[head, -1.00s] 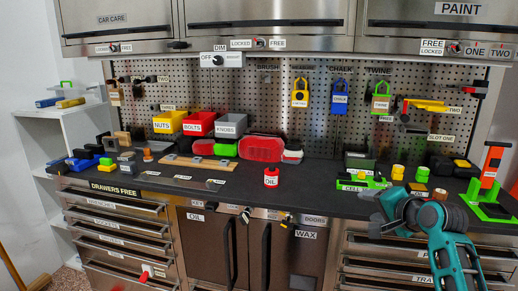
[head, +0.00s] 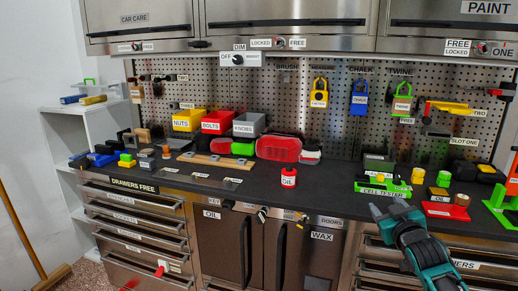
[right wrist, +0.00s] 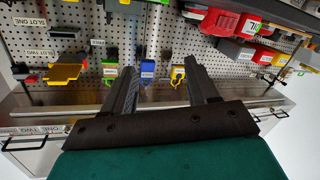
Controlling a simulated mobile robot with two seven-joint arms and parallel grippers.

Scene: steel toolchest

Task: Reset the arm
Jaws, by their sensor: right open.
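My right gripper (head: 388,212) is at the right of the head view, in front of the worktop edge. In the right wrist view its two dark fingers (right wrist: 158,88) stand well apart with nothing between them. It holds nothing and appears clear of the worktop. My left gripper is not in the head view.
Drawers (head: 135,218) and doors (head: 223,245) lie below.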

